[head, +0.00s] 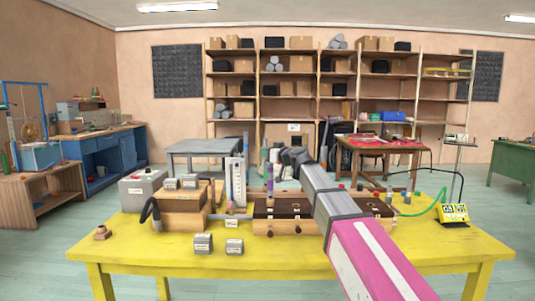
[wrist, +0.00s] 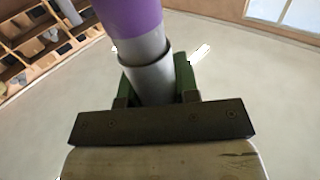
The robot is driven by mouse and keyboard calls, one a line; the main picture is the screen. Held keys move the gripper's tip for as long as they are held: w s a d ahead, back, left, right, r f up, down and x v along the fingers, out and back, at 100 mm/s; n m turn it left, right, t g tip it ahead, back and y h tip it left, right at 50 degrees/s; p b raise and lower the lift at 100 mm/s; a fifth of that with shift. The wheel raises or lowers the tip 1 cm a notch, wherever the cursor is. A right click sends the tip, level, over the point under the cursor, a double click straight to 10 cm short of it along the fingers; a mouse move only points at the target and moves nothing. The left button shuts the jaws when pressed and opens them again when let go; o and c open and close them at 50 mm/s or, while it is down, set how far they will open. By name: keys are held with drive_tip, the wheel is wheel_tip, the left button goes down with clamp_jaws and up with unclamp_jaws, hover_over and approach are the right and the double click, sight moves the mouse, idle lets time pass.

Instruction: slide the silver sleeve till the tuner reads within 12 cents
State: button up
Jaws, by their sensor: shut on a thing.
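The silver sleeve (wrist: 150,76) fills the middle of the wrist view, with a purple tube (wrist: 128,15) running on from its far end. The green fingers of my gripper (wrist: 156,86) stand one on each side of the sleeve and are shut on it. In the head view, my gripper is mostly hidden behind my own wrist, above the middle of the yellow table (head: 200,268). The sleeve cannot be made out clearly there. The tuner looks to be the small yellow box (head: 453,213) at the table's right end; its display is too small to read.
A wooden block (head: 184,210) and a grey box (head: 142,189) stand on the table's left part. Two small grey blocks (head: 203,243) lie near the front. A dark-topped wooden box (head: 285,217) stands mid-table, partly behind my arm. A green cable (head: 425,211) reaches toward the yellow box.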

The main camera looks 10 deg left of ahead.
drive_tip(key=shift+r, duration=0.95)
idle(0.4)
drive_tip(key=o, duration=1)
drive_tip(key=shift+c, duration=0.2)
drive_tip(key=shift+d, duration=0.15)
